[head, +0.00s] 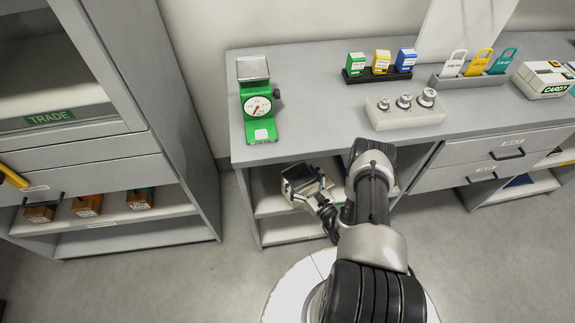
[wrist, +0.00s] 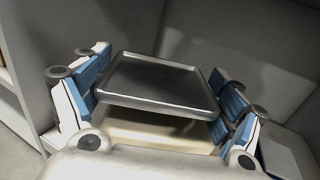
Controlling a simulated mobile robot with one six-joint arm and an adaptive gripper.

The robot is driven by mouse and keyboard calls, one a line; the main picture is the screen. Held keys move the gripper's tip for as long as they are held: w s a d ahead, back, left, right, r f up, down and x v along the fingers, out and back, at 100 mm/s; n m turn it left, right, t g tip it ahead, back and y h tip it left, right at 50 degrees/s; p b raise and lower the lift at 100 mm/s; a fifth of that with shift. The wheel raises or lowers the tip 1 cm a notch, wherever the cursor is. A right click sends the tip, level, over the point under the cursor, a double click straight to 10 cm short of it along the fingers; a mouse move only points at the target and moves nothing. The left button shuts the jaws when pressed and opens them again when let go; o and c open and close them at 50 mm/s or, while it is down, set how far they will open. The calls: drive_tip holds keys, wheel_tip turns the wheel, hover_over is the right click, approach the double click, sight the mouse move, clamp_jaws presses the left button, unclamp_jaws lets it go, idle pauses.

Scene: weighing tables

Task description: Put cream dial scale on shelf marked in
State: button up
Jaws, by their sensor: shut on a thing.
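My gripper (wrist: 162,110) is shut on the cream dial scale (wrist: 150,130). In the wrist view, its blue-padded fingers are on both sides of the scale. The scale's dark square pan (wrist: 160,80) faces up, slightly tilted in the picture, above the cream body; the dial cannot be seen. In the head view, the scale (head: 301,181) is at the front opening of the table's left lower compartment, below the tabletop. My gripper (head: 318,198) is partly hidden there by the scale and my arm. No mark reading "in" can be read on a shelf.
A green dial scale (head: 259,105) stands on the tabletop's left end. Coloured blocks (head: 381,63), a weight stand (head: 403,116) and a tag rack (head: 472,78) stand further right. A left cabinet (head: 120,80) has a TRADE label. The lower shelf (head: 290,228) has bare room.

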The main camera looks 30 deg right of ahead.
drive_tip(key=w+a+f+b, duration=0.1)
drive_tip(key=w+f+b, duration=0.2)
drive_tip(key=w, duration=0.6)
drive_tip(key=shift+w+b, duration=0.4)
drive_tip(key=shift+b, duration=0.1)
drive_tip(key=shift+f, duration=0.2)
drive_tip(key=o, duration=1.9)
drive_tip(key=shift+s+f, duration=0.1)
drive_tip(key=shift+f, duration=0.05)
drive_tip(key=s+p, duration=0.1)
drive_tip(key=s, duration=0.3)
drive_tip(key=s+p, duration=0.1)
drive_tip(key=s, duration=0.2)
drive_tip(key=s+d+p, duration=0.1)
drive_tip(key=s, duration=0.3)
drive_tip(key=shift+s+d+p, duration=0.1)
drive_tip(key=shift+s+p, duration=0.2)
drive_tip(key=shift+s, duration=0.15)
